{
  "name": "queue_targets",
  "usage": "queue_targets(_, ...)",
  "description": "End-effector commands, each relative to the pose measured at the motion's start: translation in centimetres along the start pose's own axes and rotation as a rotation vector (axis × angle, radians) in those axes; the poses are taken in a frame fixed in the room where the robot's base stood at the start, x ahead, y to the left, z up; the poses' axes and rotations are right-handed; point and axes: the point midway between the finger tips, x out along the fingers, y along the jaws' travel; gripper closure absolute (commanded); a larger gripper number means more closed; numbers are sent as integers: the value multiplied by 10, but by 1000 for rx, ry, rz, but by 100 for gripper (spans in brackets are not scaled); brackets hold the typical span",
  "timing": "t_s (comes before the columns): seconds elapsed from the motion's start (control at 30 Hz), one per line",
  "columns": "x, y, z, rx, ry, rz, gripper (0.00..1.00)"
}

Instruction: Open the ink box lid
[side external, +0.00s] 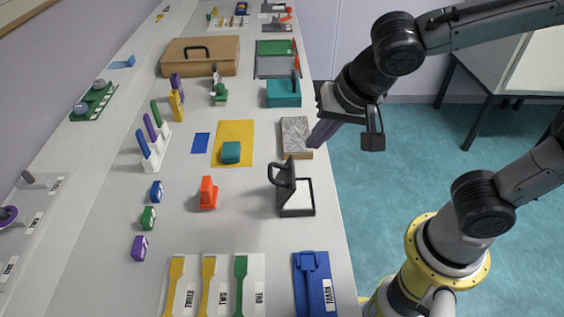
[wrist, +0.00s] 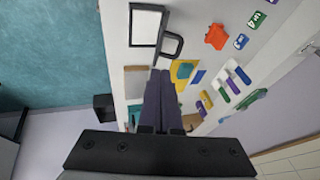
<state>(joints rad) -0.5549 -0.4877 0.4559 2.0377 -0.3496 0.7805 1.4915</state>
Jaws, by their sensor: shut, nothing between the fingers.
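The ink box (side external: 297,210) is a small black tray with a white inside, near the right edge of the table. Its black lid (side external: 284,183) stands raised along the box's left side, with a loop handle pointing left, and the white inside is uncovered. In the wrist view the ink box (wrist: 147,25) shows at the top, with the lid's handle (wrist: 173,45) to its right. My gripper (side external: 314,142) is shut and empty, beyond the box and near the grey-topped block. Its fingers (wrist: 160,73) point toward the box's handle side but appear apart from it.
A grey-topped block (side external: 297,132) is close to my fingers. A teal box (side external: 284,93) stands beyond it. A red stamp-like piece (side external: 208,194) is left of the ink box, and a blue board (side external: 314,285) lies nearer. Bare table surrounds the ink box.

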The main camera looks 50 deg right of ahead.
Motion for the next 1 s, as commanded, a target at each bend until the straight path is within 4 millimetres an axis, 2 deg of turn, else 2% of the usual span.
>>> queue_targets(0.13, -12, 4, -2, 9, 14, -38, 100)
queue_targets(0.27, -10, 4, -3, 12, 16, -44, 100)
queue_targets(0.47, 20, 4, -3, 12, 15, -38, 100)
queue_targets(0.8, 86, 0, -4, 12, 14, -39, 100)
queue_targets(1.0, 106, -20, 0, 9, 14, -42, 100)
